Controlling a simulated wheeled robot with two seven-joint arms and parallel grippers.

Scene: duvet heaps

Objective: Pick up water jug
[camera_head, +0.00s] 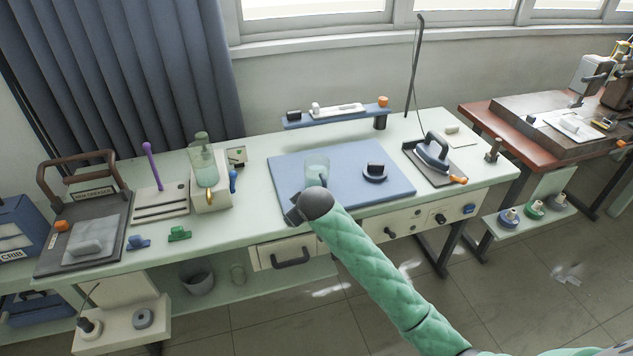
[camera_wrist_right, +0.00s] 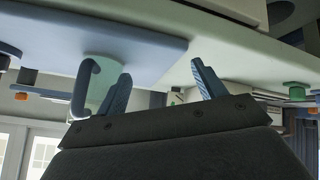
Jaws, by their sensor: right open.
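A clear, pale green jug (camera_head: 317,172) stands upright on the blue mat (camera_head: 375,199), left of the mat's middle. In the right wrist view, which looks upside down, the jug (camera_wrist_right: 104,68) shows with a blue-grey curved handle (camera_wrist_right: 78,92), partly behind one finger. My right gripper (camera_head: 294,212) is at the mat's front edge, just in front of the jug; my wrist hides part of it in the head view. In the wrist view the right gripper (camera_wrist_right: 163,78) has its fingers apart with nothing between them. The jug is toward the left finger. My left gripper is out of view.
A dark round-based item (camera_head: 375,172) sits right of the jug on the mat. An iron (camera_head: 432,152) stands on a dark pad to the right. A glass vessel on a pale stand (camera_head: 209,192) is at left. A low shelf (camera_head: 335,111) stands behind the mat.

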